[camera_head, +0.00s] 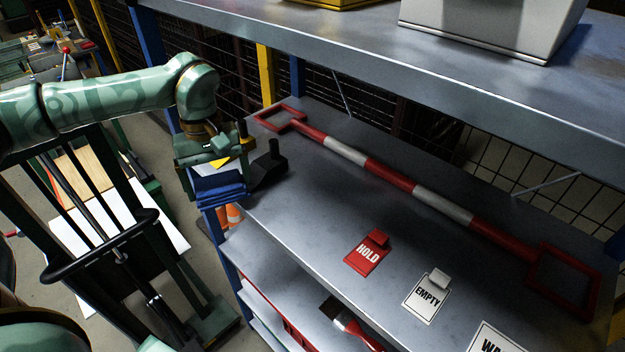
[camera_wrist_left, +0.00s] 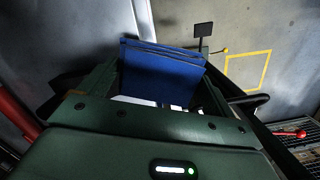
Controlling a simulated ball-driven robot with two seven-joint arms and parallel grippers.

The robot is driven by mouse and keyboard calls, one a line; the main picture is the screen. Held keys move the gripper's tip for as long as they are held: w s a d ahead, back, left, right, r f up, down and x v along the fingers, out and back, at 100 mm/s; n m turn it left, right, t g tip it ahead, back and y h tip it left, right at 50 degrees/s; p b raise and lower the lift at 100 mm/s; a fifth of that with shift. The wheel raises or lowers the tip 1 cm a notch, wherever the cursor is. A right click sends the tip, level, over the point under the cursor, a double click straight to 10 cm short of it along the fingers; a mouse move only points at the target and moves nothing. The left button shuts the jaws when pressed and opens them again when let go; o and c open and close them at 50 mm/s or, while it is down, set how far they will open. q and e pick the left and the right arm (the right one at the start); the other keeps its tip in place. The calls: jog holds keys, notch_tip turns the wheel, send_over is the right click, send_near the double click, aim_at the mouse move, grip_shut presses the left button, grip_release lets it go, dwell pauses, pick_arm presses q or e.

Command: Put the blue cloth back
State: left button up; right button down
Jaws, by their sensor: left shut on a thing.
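The blue cloth (camera_head: 219,188) is folded and held in my left gripper (camera_head: 222,172), at the left edge of the grey metal shelf. In the left wrist view the cloth (camera_wrist_left: 160,70) sits between the two green fingers of my left gripper (camera_wrist_left: 160,90), which is shut on it. The cloth appears to be just off the shelf's left end; whether it touches the shelf is unclear. My right gripper is not in view.
The shelf (camera_head: 310,215) carries a red-and-white bar (camera_head: 390,178) along its back, a red HOLD tag (camera_head: 367,254) and a white EMPTY tag (camera_head: 427,296). A black object (camera_head: 268,168) is beside my gripper. An upper shelf (camera_head: 400,60) overhangs. The shelf's middle is bare.

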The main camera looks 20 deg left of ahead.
pick_arm(q)
jog(key=d, duration=0.2)
jog(key=w+d, duration=0.1)
jog(key=d, duration=0.2)
jog(key=w+d+p, duration=0.1)
jog(key=d, duration=0.1)
jog(key=shift+d+r, duration=0.3)
jog(key=shift+d, duration=0.05)
send_near(305, 209)
jog(key=s+a+f, duration=0.1)
jog(key=a+f, duration=0.1)
jog(key=shift+s+a+f+p, duration=0.15)
jog(key=shift+s+a+p, duration=0.1)
jog(key=shift+s+p, duration=0.15)
jog(key=d, duration=0.1)
jog(key=w+d, duration=0.1)
jog(key=shift+w+d, duration=0.1)
jog(key=shift+d, duration=0.2)
jog(key=shift+d+f, duration=0.1)
jog(key=shift+d, duration=0.15)
notch_tip(305, 209, down, 3)
jog(key=shift+f+p, duration=0.1)
jog(key=shift+p, duration=0.65)
jog(key=shift+f, duration=0.15)
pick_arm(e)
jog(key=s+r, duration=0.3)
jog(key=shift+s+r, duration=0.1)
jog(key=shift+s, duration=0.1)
pick_arm(q)
jog(key=shift+f, duration=0.1)
